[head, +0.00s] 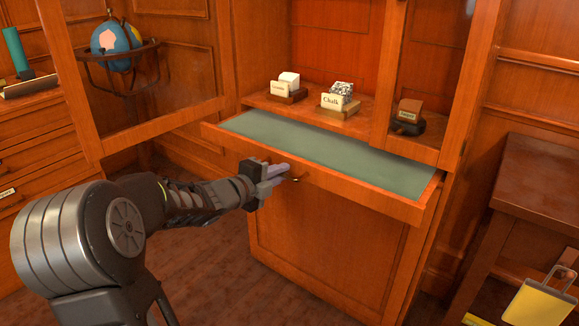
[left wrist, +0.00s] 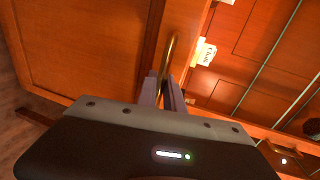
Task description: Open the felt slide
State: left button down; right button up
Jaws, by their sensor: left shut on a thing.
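The felt slide (head: 325,147) is a wooden pull-out board with a grey-green felt top. It juts out from the cabinet in the head view, with its felt showing. Its brass handle (head: 296,179) is on the front edge, and it also shows as a thin brass bar in the left wrist view (left wrist: 170,48). My left gripper (head: 282,172) is at the front edge, shut on the handle; its fingers (left wrist: 166,88) close around the bar in the left wrist view. The gripper hides part of the handle. My right gripper is out of view.
Small labelled boxes, one reading Chalk (head: 338,102), stand on the shelf above the slide. An open glazed door (head: 150,133) hangs at the left, near a globe (head: 115,40). A dark wooden table (head: 540,175) stands at the right. The felt is bare.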

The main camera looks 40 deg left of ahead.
pick_arm(q)
jog(key=shift+s, duration=0.5)
jog(key=c, duration=1.5)
grip_release()
jog(key=p+v, duration=0.2)
jog(key=v, duration=0.5)
jog(key=shift+s, duration=0.4)
